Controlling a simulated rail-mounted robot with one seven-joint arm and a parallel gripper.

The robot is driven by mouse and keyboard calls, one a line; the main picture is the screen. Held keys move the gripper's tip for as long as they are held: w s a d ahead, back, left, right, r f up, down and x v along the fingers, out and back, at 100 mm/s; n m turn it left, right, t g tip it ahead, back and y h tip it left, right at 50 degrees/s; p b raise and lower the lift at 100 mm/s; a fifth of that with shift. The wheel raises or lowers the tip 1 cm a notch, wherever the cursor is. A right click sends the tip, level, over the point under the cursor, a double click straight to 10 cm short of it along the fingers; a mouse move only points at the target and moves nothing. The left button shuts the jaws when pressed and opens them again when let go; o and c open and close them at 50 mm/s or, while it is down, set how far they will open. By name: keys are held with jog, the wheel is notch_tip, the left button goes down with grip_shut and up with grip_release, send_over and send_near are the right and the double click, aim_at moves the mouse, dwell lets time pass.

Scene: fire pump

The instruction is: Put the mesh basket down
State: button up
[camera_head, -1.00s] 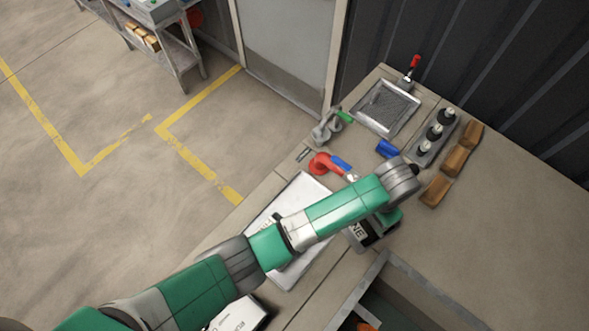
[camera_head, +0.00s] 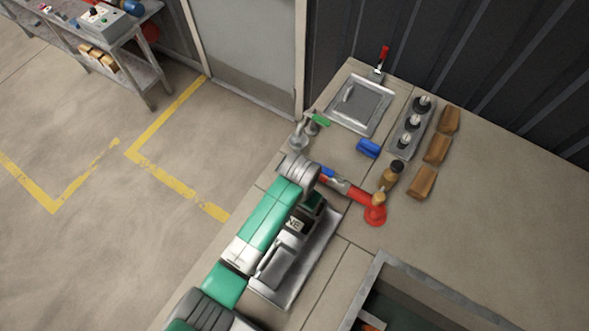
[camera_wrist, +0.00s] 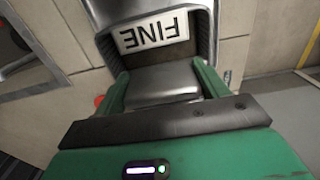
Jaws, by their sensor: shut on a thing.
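The metal basket (camera_head: 277,266), with a white plate reading "FINE", shows below my gripper (camera_head: 311,207), over the grey tray (camera_head: 305,280) at the bench's front left. I cannot tell whether it touches the tray, and no mesh is clear. In the wrist view, the green fingers of my gripper (camera_wrist: 161,84) are shut on a grey metal part of the basket (camera_wrist: 160,58), below the plate. My arm hides part of the tray and basket.
A framed metal panel (camera_head: 362,103) lies at the back. A red fitting (camera_head: 375,213) and brown bottle (camera_head: 388,180) stand right of the gripper. A blue block (camera_head: 368,148), a rack of knobs (camera_head: 412,130) and brown blocks (camera_head: 436,150) lie behind. A sunken bin (camera_head: 375,300) is at the front.

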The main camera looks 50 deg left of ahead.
jog(key=shift+f, duration=1.9)
jog(key=shift+f+b, duration=0.15)
jog(key=shift+b, duration=0.2)
jog(key=o, duration=2)
notch_tip(320, 180, up, 12)
jog(key=shift+r+p, duration=0.15)
jog(key=shift+p, duration=0.65)
